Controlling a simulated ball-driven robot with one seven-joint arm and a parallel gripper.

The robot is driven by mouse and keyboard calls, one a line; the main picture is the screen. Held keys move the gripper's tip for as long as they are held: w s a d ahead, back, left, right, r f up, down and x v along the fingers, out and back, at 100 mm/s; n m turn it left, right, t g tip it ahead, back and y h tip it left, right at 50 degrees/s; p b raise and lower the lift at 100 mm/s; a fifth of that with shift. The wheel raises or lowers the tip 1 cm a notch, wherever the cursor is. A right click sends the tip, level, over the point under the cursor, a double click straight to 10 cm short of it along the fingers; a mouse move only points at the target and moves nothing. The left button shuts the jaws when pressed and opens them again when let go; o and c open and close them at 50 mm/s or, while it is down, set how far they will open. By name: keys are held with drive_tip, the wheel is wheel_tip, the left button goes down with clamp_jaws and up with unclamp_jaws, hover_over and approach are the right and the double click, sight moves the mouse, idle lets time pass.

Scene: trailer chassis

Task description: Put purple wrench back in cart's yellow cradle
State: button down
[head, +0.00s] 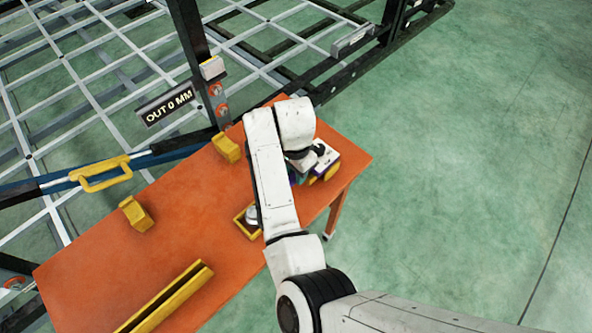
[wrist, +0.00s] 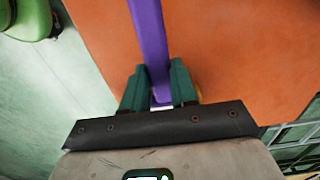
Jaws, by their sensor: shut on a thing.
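In the wrist view my gripper (wrist: 158,88) is shut on the purple wrench (wrist: 150,40), whose straight shaft runs up out of the picture between the green finger pads. The orange cart top lies beyond it. In the head view my arm hides most of the wrench and the fingers; my white gripper body (head: 322,157) is over the cart's far right end. Two yellow blocks, one nearer (head: 138,214) and one farther (head: 228,147), stand along the cart's left edge. A long yellow trough (head: 168,300) lies at the near end. I cannot tell which is the cradle.
The orange cart (head: 190,215) has clear room in its middle. A small yellow tray (head: 240,222) holding a grey thing is partly behind my arm. The trailer frame (head: 90,75), a dark post and a yellow handle (head: 100,175) stand along the left. Green floor is open at right.

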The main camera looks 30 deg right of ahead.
idle(0.4)
drive_tip(key=c, duration=0.8)
unclamp_jaws()
drive_tip(key=shift+o, duration=0.3)
drive_tip(key=o, duration=0.4)
drive_tip(key=shift+r, duration=0.1)
drive_tip(key=shift+r+p, duration=2.55)
drive_tip(key=shift+r, duration=1.4)
